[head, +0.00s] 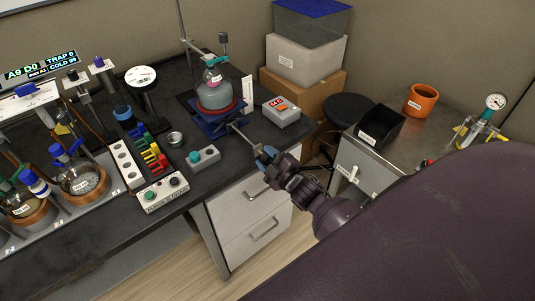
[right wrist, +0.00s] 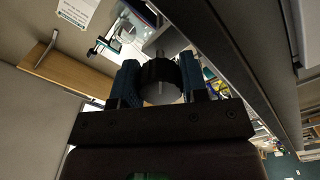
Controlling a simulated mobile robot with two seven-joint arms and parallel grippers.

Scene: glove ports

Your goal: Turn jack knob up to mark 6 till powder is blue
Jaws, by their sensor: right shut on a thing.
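The lab jack (head: 226,127) is blue and stands on the dark bench. A round flask (head: 213,92) sits above it in a reddish ring, clamped at its neck. Its contents look greyish; I cannot make out a clear blue. The jack's rod runs toward the bench's front edge. My right gripper (head: 266,156) is shut on the knob at its end. In the right wrist view the black, ridged jack knob (right wrist: 160,78) sits between the two blue fingertips. A white upright card (head: 247,90) stands beside the jack; its marks are too small to read. My left gripper is out of view.
A grey box with a red display (head: 281,111) stands right of the jack. A small grey box with a teal knob (head: 203,157) and a metal dish (head: 175,138) are at left. Drawers (head: 250,208) lie below the bench edge. A black stool (head: 350,112) stands at right.

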